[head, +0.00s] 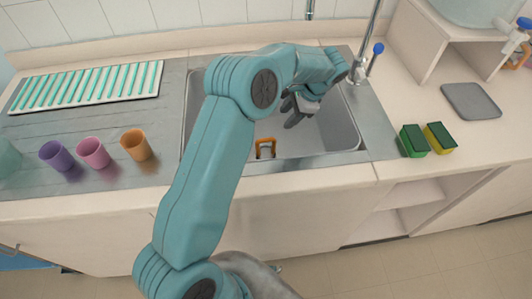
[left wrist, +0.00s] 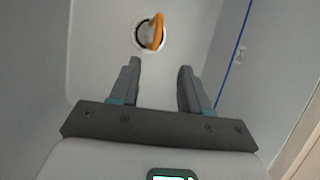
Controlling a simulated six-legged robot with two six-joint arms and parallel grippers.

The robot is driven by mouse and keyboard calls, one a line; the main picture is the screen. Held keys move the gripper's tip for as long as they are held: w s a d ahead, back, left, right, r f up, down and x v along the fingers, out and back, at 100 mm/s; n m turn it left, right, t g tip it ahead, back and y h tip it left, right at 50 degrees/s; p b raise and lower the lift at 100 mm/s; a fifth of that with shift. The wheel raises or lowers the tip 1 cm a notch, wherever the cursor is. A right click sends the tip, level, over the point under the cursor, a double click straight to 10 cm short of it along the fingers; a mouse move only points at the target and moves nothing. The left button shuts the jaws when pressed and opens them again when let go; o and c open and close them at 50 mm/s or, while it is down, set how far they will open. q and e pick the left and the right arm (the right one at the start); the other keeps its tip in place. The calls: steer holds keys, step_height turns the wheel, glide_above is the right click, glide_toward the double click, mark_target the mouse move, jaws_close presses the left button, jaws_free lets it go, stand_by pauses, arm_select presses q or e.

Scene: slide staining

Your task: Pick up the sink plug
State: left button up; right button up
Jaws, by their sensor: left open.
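The sink plug (head: 265,147) shows as an orange handle on the floor of the sink basin (head: 335,140), near its front wall. In the left wrist view the orange plug (left wrist: 157,32) sits at a round, pale-rimmed drain, beyond the fingertips. My left gripper (head: 296,108) is over the basin, up and to the right of the plug in the head view. In the left wrist view its two fingers (left wrist: 159,80) are apart with nothing between them. The plug is clear of both fingers. My right gripper is not in view.
Purple, pink and orange cups (head: 137,145) stand on the drainboard left of the basin, below a striped rack (head: 88,86). The tap (head: 372,45) rises behind the basin. Green and yellow sponges (head: 414,140) and a grey board (head: 470,101) lie on the right counter.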

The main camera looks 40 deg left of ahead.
mark_target(269, 139)
arm_select(q)
steer(key=x, duration=0.9)
steer(key=shift+s+a+f+p, duration=0.1)
steer(key=shift+f+p, duration=0.2)
steer(key=shift+f, duration=0.05)
steer(key=p+x, duration=0.1)
steer(key=x, duration=0.4)
steer(key=shift+s+f, duration=0.2)
steer(key=shift+s, duration=0.05)
steer(key=shift+s+r, duration=0.1)
jaws_close()
